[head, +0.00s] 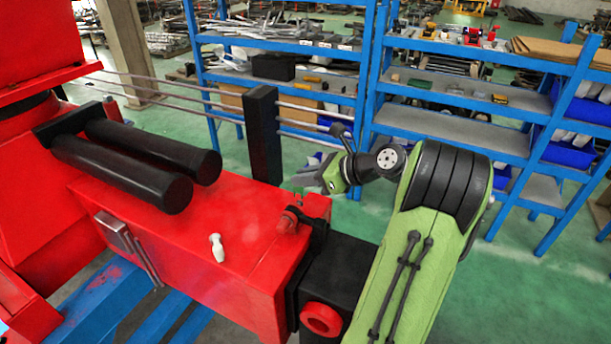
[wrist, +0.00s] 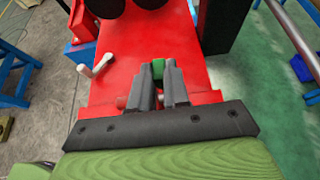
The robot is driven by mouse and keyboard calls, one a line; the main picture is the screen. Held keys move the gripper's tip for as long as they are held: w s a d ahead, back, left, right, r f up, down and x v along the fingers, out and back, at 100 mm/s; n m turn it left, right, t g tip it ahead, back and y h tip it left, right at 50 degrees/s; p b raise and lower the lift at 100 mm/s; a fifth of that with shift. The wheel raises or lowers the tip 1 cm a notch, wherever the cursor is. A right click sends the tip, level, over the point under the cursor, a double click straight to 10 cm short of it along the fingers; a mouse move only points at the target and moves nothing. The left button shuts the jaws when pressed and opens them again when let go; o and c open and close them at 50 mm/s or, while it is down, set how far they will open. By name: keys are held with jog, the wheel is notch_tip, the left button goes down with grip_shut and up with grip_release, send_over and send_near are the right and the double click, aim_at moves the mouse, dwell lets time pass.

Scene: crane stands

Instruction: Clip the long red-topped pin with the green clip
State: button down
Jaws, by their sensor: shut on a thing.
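My gripper (head: 299,185) is above the right end of the red box, its grey fingers pointing left and down. In the wrist view my gripper (wrist: 158,74) is shut on the small green clip (wrist: 158,68), which shows between the fingertips. A bit of the green clip (head: 298,191) also shows at the fingertips in the head view. A red-topped part (head: 288,220), apparently the pin, stands at the box's right end by a black bracket, below and slightly left of the gripper. Its lower part is hard to make out, and the fingers largely hide that area in the wrist view.
Black cylinders (head: 135,165) lie at the box's far left. A black post (head: 263,135) rises behind it. Blue shelves (head: 450,100) stand behind.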

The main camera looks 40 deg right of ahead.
aim_at(300, 190)
jog(key=shift+f+b, duration=0.4)
jog(key=shift+f, duration=1.45)
jog(key=c, duration=1)
grip_release()
jog(key=shift+c, duration=0.2)
jog(key=shift+p+v, duration=1.05)
jog(key=shift+v, duration=1.5)
jog(key=v, duration=1.5)
jog(key=shift+s+r, duration=0.2)
jog(key=shift+s, duration=0.15)
